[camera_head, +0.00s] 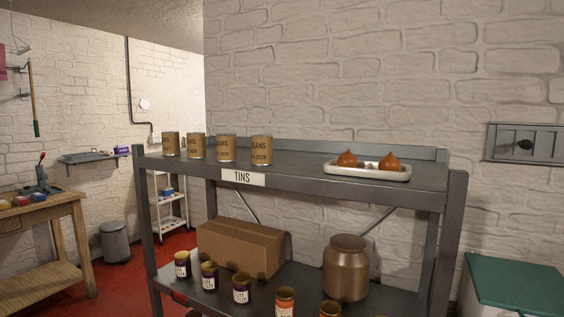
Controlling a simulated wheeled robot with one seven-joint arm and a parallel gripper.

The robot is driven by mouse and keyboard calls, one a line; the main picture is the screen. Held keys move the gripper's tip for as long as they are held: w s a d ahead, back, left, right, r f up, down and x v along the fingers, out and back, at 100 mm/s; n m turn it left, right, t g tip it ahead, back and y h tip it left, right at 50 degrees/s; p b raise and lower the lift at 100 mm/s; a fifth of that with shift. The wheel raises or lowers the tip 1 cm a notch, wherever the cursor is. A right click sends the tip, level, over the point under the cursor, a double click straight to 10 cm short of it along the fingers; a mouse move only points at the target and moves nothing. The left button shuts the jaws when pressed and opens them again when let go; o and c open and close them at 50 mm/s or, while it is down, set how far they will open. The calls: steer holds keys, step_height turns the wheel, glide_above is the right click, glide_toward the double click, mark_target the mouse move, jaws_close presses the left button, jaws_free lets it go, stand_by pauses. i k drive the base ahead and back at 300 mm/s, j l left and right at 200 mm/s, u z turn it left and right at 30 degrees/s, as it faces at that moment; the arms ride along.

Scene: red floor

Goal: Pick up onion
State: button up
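Two orange-brown onions, one on the left (347,158) and one on the right (389,162), sit upright in a shallow white tray (367,172). A small brownish item lies between them, too small to make out. The tray stands on the right part of the top board of a grey metal shelf (300,180). My gripper is not in view.
Several "BEANS" tins (262,150) stand on the left of the top board, above a "TINS" label (243,178). The lower board holds a cardboard box (240,248), a brown pot (346,268) and several jars (241,288). Bare board separates tins and tray.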

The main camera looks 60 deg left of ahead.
mark_target(347, 160)
steer(key=u, duration=2.1)
steer(key=i+j+z, duration=0.15)
steer(key=j, duration=0.15)
steer(key=i+j+z, duration=0.1)
steer(key=j, duration=0.25)
steer(key=i+j+z, duration=0.35)
steer(key=i+j, duration=0.15)
